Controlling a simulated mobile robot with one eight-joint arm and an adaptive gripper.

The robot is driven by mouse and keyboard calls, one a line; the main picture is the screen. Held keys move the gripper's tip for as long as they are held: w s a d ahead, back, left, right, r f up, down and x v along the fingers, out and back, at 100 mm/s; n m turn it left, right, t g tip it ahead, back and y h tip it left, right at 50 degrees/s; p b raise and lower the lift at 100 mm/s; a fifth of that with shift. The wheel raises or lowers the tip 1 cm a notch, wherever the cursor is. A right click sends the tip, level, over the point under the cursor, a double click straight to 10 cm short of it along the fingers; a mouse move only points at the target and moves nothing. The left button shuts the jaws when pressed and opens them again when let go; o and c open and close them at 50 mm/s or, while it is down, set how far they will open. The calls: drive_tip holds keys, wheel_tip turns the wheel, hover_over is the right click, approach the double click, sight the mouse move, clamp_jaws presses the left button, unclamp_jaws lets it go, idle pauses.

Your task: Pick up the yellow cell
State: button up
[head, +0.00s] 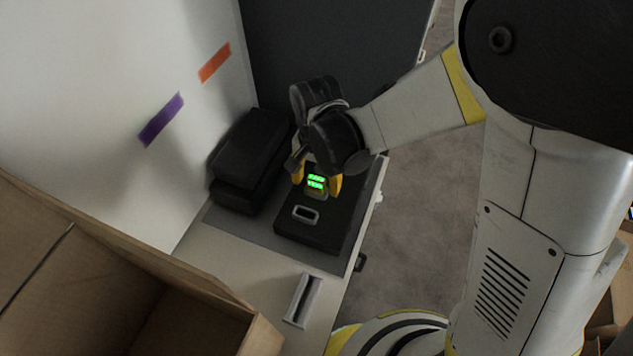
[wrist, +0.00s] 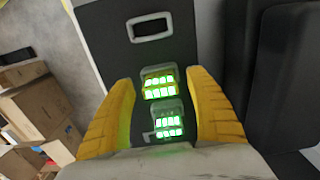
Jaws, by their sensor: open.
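The yellow cell (wrist: 158,83) has bright green lights and sits on a dark flat case (wrist: 122,52). In the wrist view it lies between the tips of my open gripper (wrist: 160,80), with a gap on each side. A second, greyer block with green lights (wrist: 168,121) is nearer my palm in that view. In the head view, my gripper (head: 317,179) points down at the case (head: 310,238), its yellow fingertips on either side of the green lights. The cell's yellow body is hard to make out there.
Stacked black cases (head: 249,150) stand close left of my gripper. A pale slotted part (head: 302,300) lies on the light worktop (head: 255,262). An open cardboard box (head: 190,275) is front left. A white wall (head: 100,90) rises behind, and floor (head: 420,230) shows right.

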sight(319, 180)
clamp_jaws()
drive_tip(key=shift+r, duration=0.1)
drive_tip(key=r, duration=0.1)
drive_tip(key=r+p, duration=0.1)
drive_tip(key=r, duration=0.2)
drive_tip(key=shift+s+d+r+p, duration=0.2)
drive_tip(key=shift+d+r+p, duration=0.1)
drive_tip(key=shift+r+p, duration=0.05)
drive_tip(key=s+d+r+p, duration=0.2)
drive_tip(key=s+d+r, duration=0.4)
drive_tip(key=d, duration=0.3)
